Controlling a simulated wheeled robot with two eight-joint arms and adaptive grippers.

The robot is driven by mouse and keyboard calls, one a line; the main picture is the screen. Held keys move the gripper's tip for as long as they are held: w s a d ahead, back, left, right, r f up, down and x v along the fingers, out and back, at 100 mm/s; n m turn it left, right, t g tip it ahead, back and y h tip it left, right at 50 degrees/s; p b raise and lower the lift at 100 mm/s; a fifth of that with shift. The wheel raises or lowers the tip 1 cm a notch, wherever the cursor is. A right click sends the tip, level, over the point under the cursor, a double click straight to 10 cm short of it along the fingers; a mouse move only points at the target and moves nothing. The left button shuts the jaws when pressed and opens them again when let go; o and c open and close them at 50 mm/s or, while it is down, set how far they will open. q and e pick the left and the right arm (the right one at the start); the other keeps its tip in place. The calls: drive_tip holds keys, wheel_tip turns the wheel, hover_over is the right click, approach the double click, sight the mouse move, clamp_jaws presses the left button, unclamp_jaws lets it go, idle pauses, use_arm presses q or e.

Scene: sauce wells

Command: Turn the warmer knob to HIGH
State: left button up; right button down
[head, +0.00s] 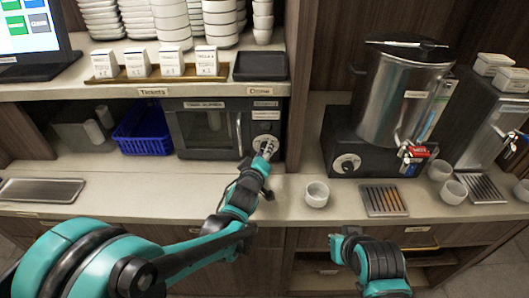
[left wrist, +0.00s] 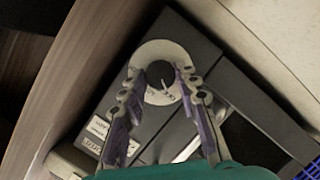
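The warmer (head: 205,135) is a dark box with a glass door and handle under the counter shelf, its label too small to read surely. Its control panel carries a round white dial plate (head: 265,142), and the left gripper partly covers it in the head view. In the left wrist view the dark knob (left wrist: 160,75) sits in the middle of this plate, a light mark on it. My left gripper (left wrist: 158,72) is open, its fingertips on either side of the knob; I cannot tell whether they touch it. The dial's lettering is unreadable.
A steel urn (head: 400,95) stands right on a black base with another white dial (head: 347,163). A white cup (head: 316,194) and a drip tray (head: 383,200) sit on the counter right of my left arm. A blue basket (head: 143,130) stands left of the warmer.

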use_arm(q)
drive_tip(key=shift+c, duration=1.2)
